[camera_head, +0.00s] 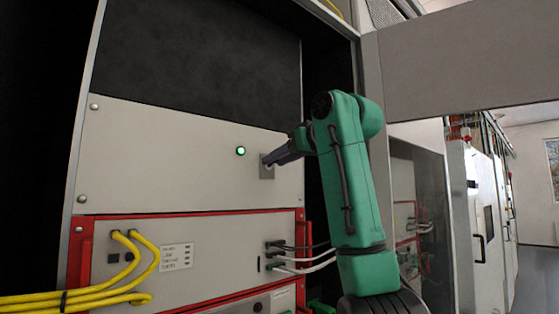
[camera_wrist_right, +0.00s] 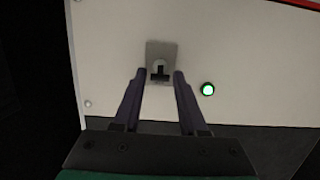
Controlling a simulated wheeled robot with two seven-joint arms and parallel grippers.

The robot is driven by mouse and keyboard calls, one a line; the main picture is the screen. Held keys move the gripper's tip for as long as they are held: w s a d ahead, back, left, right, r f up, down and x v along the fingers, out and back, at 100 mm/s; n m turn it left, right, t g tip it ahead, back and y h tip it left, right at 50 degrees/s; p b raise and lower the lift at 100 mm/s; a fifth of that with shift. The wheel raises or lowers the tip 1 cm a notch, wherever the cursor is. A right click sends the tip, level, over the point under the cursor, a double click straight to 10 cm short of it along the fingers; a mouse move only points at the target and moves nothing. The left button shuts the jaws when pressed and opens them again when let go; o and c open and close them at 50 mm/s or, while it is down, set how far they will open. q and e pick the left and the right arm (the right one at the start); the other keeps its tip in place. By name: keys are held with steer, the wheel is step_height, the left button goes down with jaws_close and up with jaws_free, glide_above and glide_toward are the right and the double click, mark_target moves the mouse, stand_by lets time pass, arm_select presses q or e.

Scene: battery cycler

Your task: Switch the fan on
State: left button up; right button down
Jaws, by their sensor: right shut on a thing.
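The switch is a grey metal plate (camera_head: 265,172) with a small lever on a light panel. In the right wrist view the plate (camera_wrist_right: 161,49) shows a round boss and a dark lever (camera_wrist_right: 160,73). My right gripper (camera_head: 272,161) reaches the switch from the right. In the wrist view its two dark fingers (camera_wrist_right: 160,75) stand on either side of the lever, shut on it. In the head view the gripper hides part of the plate. A round green lamp (camera_head: 241,151) beside the switch is lit; it also glows in the wrist view (camera_wrist_right: 208,90). No fan is visible. My left gripper is out of view.
Below the switch panel (camera_head: 150,150) is a red-framed unit (camera_head: 220,262) with yellow cables (camera_head: 80,297) at left and grey and black cables (camera_head: 305,262) at right. A grey cabinet door or panel (camera_head: 460,60) extends to the right. A dark recess lies above.

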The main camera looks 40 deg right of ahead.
steer(key=shift+w+f, duration=0.1)
steer(key=shift+f, duration=0.1)
steer(key=c, duration=0.5)
jaws_free()
steer(key=shift+o, duration=0.2)
steer(key=shift+w, duration=0.1)
steer(key=shift+r, duration=0.1)
steer(key=b+v, duration=0.3)
steer(key=v, duration=1.1)
steer(key=shift+s, duration=0.2)
steer(key=shift+s+a, duration=0.1)
